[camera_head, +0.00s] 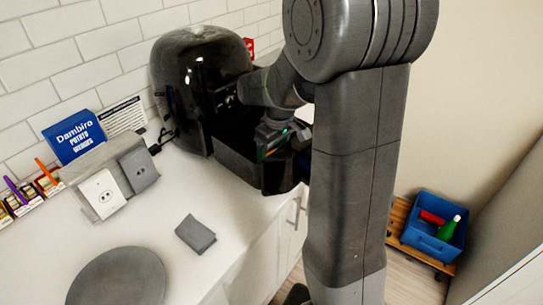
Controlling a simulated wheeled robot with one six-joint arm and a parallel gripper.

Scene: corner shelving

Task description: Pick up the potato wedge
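My gripper (272,142) is small and dark in the view, over or inside the pulled-out black drawer (238,166) of a glossy black air fryer (190,70). The drawer's front wall and my arm hide much of its inside. A small orange-yellow spot shows by the fingers, but I cannot tell whether it is a potato wedge. No potato wedge can be made out clearly. I cannot tell whether the fingers are open or shut.
A round grey plate (117,280) and a small dark grey pad (195,234) lie on the white counter (165,220). An outlet box (103,193) and small boxes with pens stand at the left. A blue bin (432,247) sits on a wooden dolly at the right.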

